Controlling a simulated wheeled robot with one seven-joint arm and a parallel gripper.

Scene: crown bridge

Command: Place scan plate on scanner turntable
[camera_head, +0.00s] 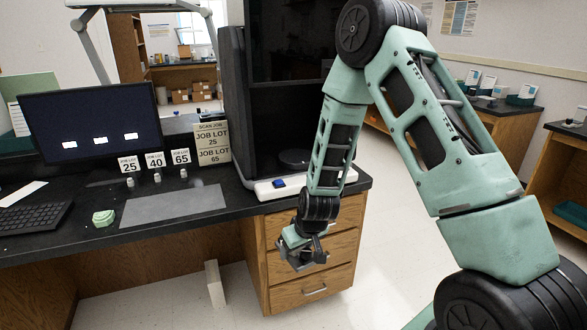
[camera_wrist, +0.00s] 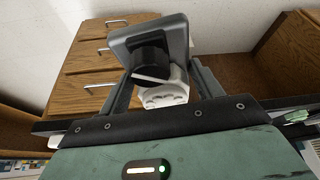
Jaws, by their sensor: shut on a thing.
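My gripper (camera_head: 312,252) hangs in front of the wooden drawers, below the counter top and off to the right of the bench knee space. In the wrist view its two fingers are shut on the scan plate (camera_wrist: 118,44), a grey square plate with a black block and a white, tooth-like piece at its near side. The plate looks tilted in that view. The scanner (camera_head: 283,105) is a tall black open-fronted cabinet on the counter. Its turntable (camera_head: 295,158) is a dark round disc inside, low down, and looks empty. The gripper is apart from and below it.
The scanner's white base (camera_head: 285,187) with a blue button lies along the counter's front edge. Cards marked 25, 40 and 65 (camera_head: 155,160) stand left of it, behind a grey mat (camera_head: 174,204). A green dental model (camera_head: 103,218), keyboard (camera_head: 35,217) and monitor (camera_head: 92,125) are further left.

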